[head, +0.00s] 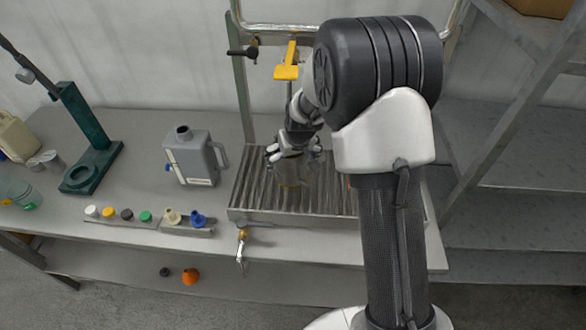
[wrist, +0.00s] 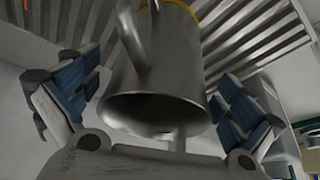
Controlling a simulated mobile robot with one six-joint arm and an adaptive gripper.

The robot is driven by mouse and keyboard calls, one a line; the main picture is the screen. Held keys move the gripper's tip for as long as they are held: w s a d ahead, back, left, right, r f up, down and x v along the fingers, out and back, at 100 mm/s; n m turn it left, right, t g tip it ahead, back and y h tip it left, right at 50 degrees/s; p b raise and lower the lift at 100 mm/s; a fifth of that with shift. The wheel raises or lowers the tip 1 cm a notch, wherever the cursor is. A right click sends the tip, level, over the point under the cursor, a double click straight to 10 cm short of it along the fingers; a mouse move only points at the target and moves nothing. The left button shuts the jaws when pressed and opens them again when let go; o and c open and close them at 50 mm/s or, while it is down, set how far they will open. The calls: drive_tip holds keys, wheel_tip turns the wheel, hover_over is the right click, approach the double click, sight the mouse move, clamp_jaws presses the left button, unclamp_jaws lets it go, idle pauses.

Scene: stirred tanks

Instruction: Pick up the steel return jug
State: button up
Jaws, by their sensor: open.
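The steel return jug (wrist: 180,60) fills the middle of the wrist view, its open mouth towards the camera and its handle (wrist: 133,35) at the upper left. A yellow band shows at its far end. My gripper (wrist: 160,95) is open, with one blue-padded finger on each side of the jug and visible gaps between pads and wall. In the head view my gripper (head: 294,150) is over the ribbed drain tray (head: 335,190), and the jug (head: 291,176) shows only partly below it; my fingers hide the rest.
A grey jerrycan (head: 190,155) stands left of the tray. A yellow-handled valve (head: 288,72) is on the pipe behind. A row of coloured caps (head: 126,214) lies near the bench's front edge. A green stand (head: 90,150) is further left. Shelving (head: 510,150) is at right.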

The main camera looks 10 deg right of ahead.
drive_tip(key=c, duration=1.4)
drive_tip(key=shift+r, duration=0.15)
drive_tip(key=shift+c, duration=0.8)
